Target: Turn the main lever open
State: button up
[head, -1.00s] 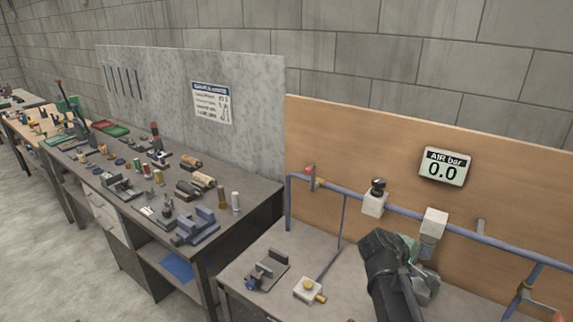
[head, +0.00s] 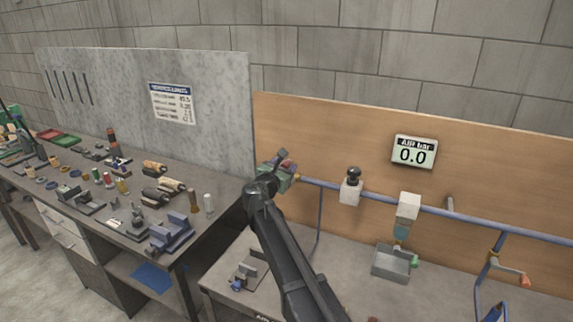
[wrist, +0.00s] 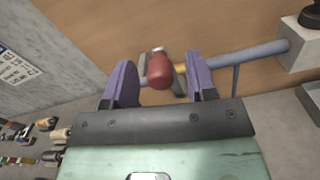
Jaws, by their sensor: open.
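The main lever (wrist: 160,70) shows in the wrist view as a red rounded handle at the left end of the blue air pipe (wrist: 235,57). My gripper (wrist: 160,82) is open, with its two purple fingers on either side of the red handle and a gap to each. In the head view my gripper (head: 277,168) is at the pipe's left end and hides most of the lever. The gauge (head: 413,151) reads AIR bar 0.0.
Along the pipe are a white block with a black knob (head: 352,187) and a white filter block (head: 408,207). A grey tray (head: 393,263) lies below. A red-handled valve (head: 524,280) is at the right. A cluttered bench (head: 150,195) stands at the left.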

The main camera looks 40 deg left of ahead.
jog(key=x, duration=0.2)
jog(key=shift+w, duration=0.3)
grip_shut()
jog(key=shift+d, duration=0.1)
